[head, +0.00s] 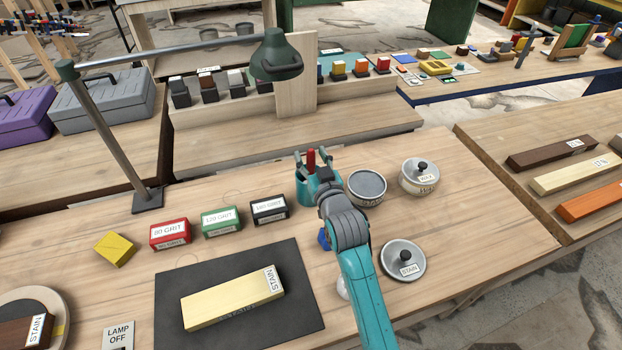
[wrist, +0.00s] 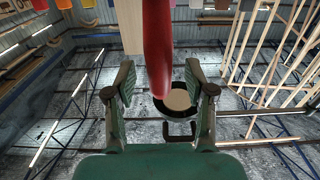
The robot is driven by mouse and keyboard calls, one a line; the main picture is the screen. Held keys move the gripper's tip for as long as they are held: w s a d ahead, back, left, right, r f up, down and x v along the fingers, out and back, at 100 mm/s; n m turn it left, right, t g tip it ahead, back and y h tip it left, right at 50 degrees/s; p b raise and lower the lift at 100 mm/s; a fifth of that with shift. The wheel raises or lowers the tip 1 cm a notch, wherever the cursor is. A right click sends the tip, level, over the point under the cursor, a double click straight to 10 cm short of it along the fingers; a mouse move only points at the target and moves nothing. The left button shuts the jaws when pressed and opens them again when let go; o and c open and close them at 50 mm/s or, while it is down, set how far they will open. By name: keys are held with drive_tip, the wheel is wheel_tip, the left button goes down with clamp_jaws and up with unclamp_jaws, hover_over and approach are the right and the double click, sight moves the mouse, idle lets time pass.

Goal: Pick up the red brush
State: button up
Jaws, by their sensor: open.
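The red brush (head: 311,159) shows as a short upright red piece between the two fingers of my gripper (head: 312,154) in the head view. In the wrist view its smooth red handle (wrist: 157,45) comes down from the top edge into the gap between my open fingers (wrist: 158,84).
A stain lid (head: 404,261) lies nearer. Grit blocks (head: 269,209) line the left. A lamp (head: 278,57) overhangs the back. A stain-labelled board (head: 230,301) lies on a dark mat (head: 290,318).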

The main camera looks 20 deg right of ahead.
drive_tip(key=shift+w, duration=0.3)
clamp_jaws()
drive_tip(key=shift+r, duration=0.1)
